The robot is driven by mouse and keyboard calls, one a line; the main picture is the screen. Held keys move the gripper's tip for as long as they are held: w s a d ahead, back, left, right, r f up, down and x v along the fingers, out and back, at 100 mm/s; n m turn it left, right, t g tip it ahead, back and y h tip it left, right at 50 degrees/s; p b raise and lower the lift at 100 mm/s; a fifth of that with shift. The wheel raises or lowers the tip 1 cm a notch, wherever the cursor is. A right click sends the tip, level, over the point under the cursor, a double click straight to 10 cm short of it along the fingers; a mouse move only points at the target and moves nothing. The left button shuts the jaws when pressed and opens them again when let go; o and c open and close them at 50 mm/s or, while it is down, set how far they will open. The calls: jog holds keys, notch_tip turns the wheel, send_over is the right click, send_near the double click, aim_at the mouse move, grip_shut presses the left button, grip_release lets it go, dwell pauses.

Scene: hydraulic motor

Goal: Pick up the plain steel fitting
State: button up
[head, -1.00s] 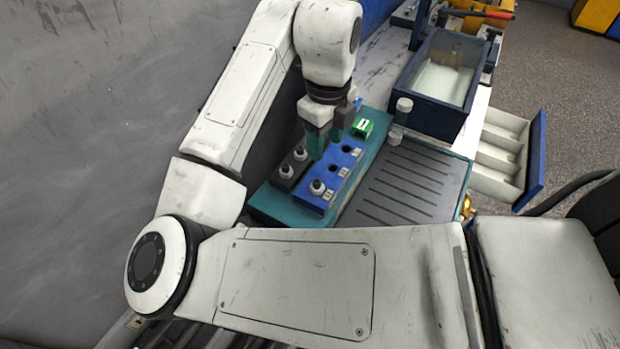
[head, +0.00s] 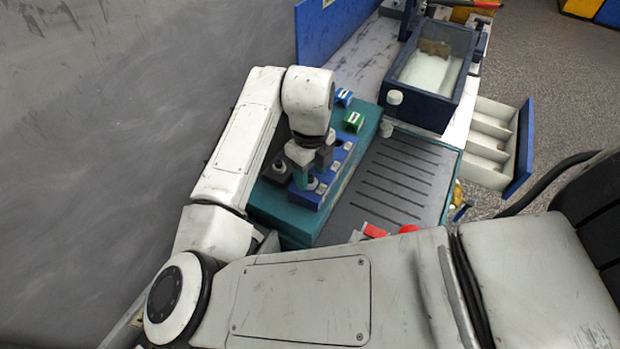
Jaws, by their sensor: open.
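A small steel-coloured fitting (head: 312,183) with a dark top stands at the near end of the blue block (head: 326,186). Another similar fitting (head: 280,166) stands on the dark grey block to its left. At this size I cannot tell which one is the plain steel fitting. My gripper (head: 307,176) is open and points down over the near end of the blue block. Its fingers are very close to the fitting there and partly cover it. I cannot tell whether they touch it or straddle it. The gripper also hides part of the grey block.
The blocks sit on a teal base (head: 275,210) beside a grey slotted tray (head: 395,185). Green (head: 353,121) and blue (head: 344,97) labelled pieces stand behind. A dark blue bin (head: 430,108) and open drawer (head: 520,160) are at right. Red items (head: 374,231) lie in front.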

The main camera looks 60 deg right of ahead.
jog(key=shift+f, duration=0.25)
grip_shut()
dwell(0.3)
